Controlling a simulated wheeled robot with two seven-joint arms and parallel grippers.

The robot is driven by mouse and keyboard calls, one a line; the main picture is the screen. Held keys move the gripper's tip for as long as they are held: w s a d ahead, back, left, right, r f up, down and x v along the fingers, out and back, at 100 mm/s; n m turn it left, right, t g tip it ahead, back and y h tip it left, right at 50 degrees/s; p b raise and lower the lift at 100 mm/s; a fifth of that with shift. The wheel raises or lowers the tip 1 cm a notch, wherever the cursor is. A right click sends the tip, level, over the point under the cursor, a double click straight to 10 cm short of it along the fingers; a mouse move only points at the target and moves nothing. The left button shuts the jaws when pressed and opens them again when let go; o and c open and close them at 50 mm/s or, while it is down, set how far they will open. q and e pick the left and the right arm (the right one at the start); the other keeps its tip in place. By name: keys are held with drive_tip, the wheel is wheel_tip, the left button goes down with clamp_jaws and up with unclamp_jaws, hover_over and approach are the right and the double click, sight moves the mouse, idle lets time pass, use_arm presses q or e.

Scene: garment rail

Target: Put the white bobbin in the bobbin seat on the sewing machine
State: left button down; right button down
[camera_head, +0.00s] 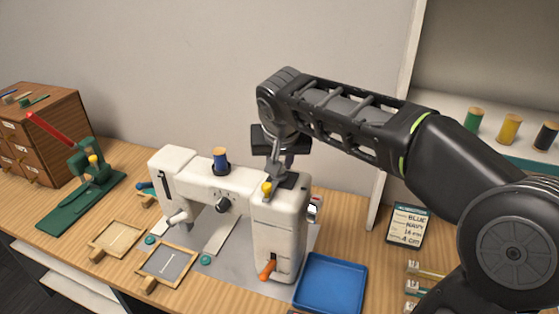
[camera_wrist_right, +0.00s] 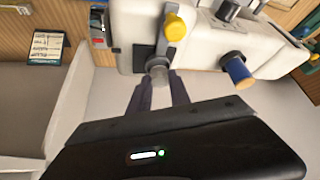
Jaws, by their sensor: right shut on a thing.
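The white sewing machine (camera_head: 278,235) stands on the table, its top right end under my right gripper (camera_head: 283,172). In the right wrist view my right gripper (camera_wrist_right: 158,78) has its two dark fingers close together around a small pale grey round piece, which appears to be the white bobbin (camera_wrist_right: 158,68). It is at a dark patch on the machine top, beside a grey lever with a yellow knob (camera_wrist_right: 174,27). The patch looks like the bobbin seat (camera_wrist_right: 142,56). I cannot tell whether the bobbin touches it. My left gripper is out of view.
A blue thread spool (camera_head: 221,159) stands on the machine top. A blue tray (camera_head: 331,283) lies right of the machine, near an order card (camera_head: 408,226). A green press (camera_head: 90,180) and wooden drawers (camera_head: 45,130) stand at the left. Spools line the right shelf.

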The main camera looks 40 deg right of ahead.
drive_tip(key=shift+f, duration=0.3)
drive_tip(key=c, duration=1.2)
unclamp_jaws()
drive_tip(key=shift+r, duration=0.15)
drive_tip(key=shift+s+a+r+p, duration=0.1)
drive_tip(key=shift+r+p, duration=0.45)
drive_tip(key=shift+r, duration=0.3)
drive_tip(key=v, duration=1.1)
drive_tip(key=shift+s+b, duration=0.15)
drive_tip(key=shift+b, duration=0.25)
drive_tip(key=shift+a, duration=0.1)
